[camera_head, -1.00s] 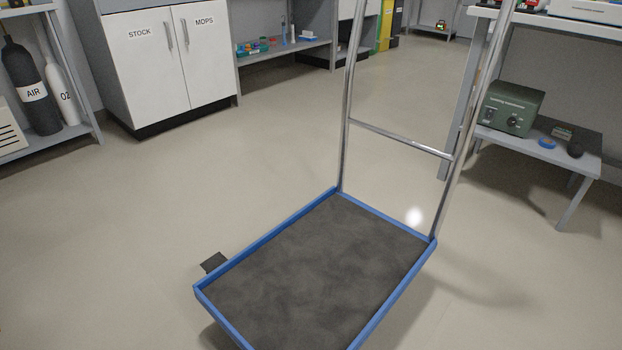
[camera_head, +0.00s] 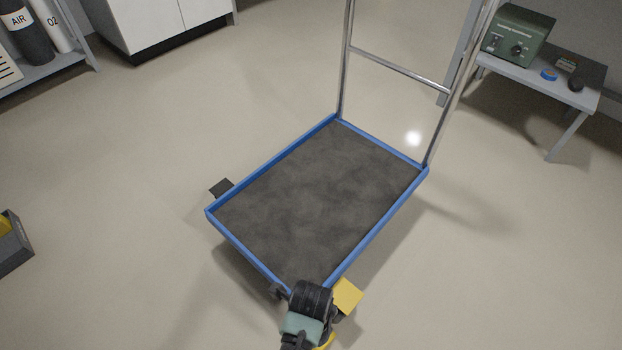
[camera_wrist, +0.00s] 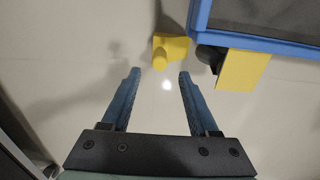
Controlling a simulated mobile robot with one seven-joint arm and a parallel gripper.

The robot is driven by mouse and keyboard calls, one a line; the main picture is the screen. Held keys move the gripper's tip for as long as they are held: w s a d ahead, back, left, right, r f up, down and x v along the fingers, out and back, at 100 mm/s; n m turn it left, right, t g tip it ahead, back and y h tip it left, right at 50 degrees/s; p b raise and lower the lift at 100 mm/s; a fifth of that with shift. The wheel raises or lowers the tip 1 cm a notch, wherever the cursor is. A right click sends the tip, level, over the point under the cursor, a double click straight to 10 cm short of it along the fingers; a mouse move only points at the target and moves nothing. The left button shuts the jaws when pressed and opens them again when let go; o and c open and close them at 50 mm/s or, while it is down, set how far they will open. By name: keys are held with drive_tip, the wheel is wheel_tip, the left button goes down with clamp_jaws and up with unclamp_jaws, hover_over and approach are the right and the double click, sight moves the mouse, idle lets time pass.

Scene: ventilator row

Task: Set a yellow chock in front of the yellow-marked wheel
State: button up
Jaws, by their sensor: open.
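The cart (camera_head: 315,215) has a blue-rimmed deck with a dark mat. A yellow plate (camera_head: 347,296) marks its near corner; it also shows in the wrist view (camera_wrist: 242,72), beside a dark wheel (camera_wrist: 207,62). A yellow chock (camera_wrist: 171,50) with a rounded stub lies on the floor just left of that wheel in the wrist view. My gripper (camera_wrist: 159,74) is open and empty; its fingertips are just short of the chock and apart from it. In the head view my wrist hides the fingers and part of the corner; a yellow edge (camera_head: 325,342) shows beside it.
A dark tray (camera_head: 14,250) with a yellow piece (camera_head: 4,224) in it stands at the left edge. A low grey bench (camera_head: 545,85) holds a green instrument (camera_head: 517,35) at upper right. A white cabinet (camera_head: 150,25) stands at the back. Floor around the cart is open.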

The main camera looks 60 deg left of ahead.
drive_tip(key=shift+r+p, duration=0.3)
drive_tip(key=shift+r, duration=0.6)
drive_tip(key=w+a+r+n+t+y, duration=0.25)
drive_tip(key=w+r+n+t, duration=0.4)
drive_tip(key=w+r, duration=1.45)
drive_tip(key=w+d+r+n+t+y, duration=0.1)
drive_tip(key=w+d+r+t, duration=0.15)
drive_tip(key=r, duration=0.45)
drive_tip(key=w+d+r+t, duration=0.1)
drive_tip(key=w+r+t, duration=0.2)
drive_tip(key=r, duration=0.5)
drive_tip(key=w+d+r+n+t+y, duration=0.1)
drive_tip(key=w+d+r+t, duration=0.15)
drive_tip(key=r, duration=0.45)
drive_tip(key=s+d+r+n+t+h, duration=0.1)
drive_tip(key=d+r+n+t, duration=0.35)
drive_tip(key=r, duration=1.05)
drive_tip(key=s+d+r+t+h, duration=0.1)
drive_tip(key=s+d+r+t, duration=0.1)
drive_tip(key=r, duration=0.4)
drive_tip(key=s+d+r+n+t+h, duration=0.1)
drive_tip(key=s+d+r+t, duration=0.2)
drive_tip(key=s+r, duration=0.4)
drive_tip(key=s+d+r+n+t+h, duration=0.1)
drive_tip(key=s+d+r+t, duration=0.2)
drive_tip(key=r, duration=0.4)
drive_tip(key=shift+s+d, duration=0.7)
drive_tip(key=shift+d, duration=0.35)
